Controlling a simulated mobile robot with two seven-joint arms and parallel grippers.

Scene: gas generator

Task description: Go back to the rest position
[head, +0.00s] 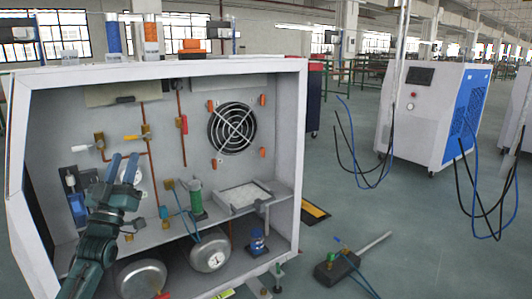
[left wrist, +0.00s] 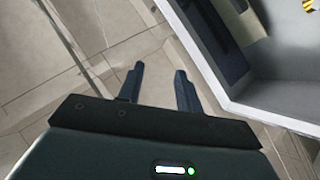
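My left gripper (head: 124,158) is in front of the left part of the open gas generator cabinet (head: 293,165), with its fingers pointing up. In the left wrist view the same gripper (left wrist: 159,72) has its two fingers apart with nothing between them. Tiled floor shows beyond the fingers, and a light cabinet edge (left wrist: 210,70) is to their right, apart from them. In the head view the gripper overlaps a round gauge behind it; I cannot tell how far apart they are. My right gripper is not in view.
The cabinet holds a fan (head: 231,129), valves with copper pipes, a green cylinder (head: 196,199), a white tray (head: 244,194) and round tanks (head: 209,254). A dark box with a handle (head: 335,271) lies on the floor at right. A white-blue machine (head: 425,110) stands behind. Floor between is partly clear.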

